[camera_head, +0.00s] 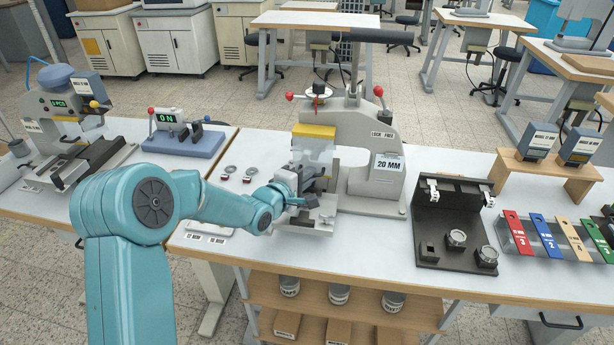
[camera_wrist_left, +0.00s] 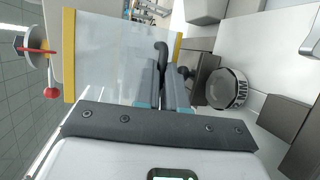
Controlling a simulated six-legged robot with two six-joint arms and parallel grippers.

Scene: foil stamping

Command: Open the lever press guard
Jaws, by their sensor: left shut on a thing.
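The lever press (camera_head: 362,140) stands on the middle table, labelled "LOCK FREE" and "20 MM". Its guard is a clear panel (camera_head: 314,152) with a yellow top strip, hanging down at the front of the press. In the left wrist view the clear guard (camera_wrist_left: 112,58) lies between two yellow edges, with a dark curved handle (camera_wrist_left: 162,52) beside the fingers. My left gripper (camera_head: 304,184) is at the guard's lower front, its fingers (camera_wrist_left: 166,85) shut on the handle. The exact contact is partly hidden by the fingers. My right gripper is not in view.
A round die (camera_wrist_left: 227,88) sits in a dark holder by the fingers. A black fixture (camera_head: 440,215) and coloured bars (camera_head: 545,235) are to the right. Small rings (camera_head: 230,170) lie left of the press.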

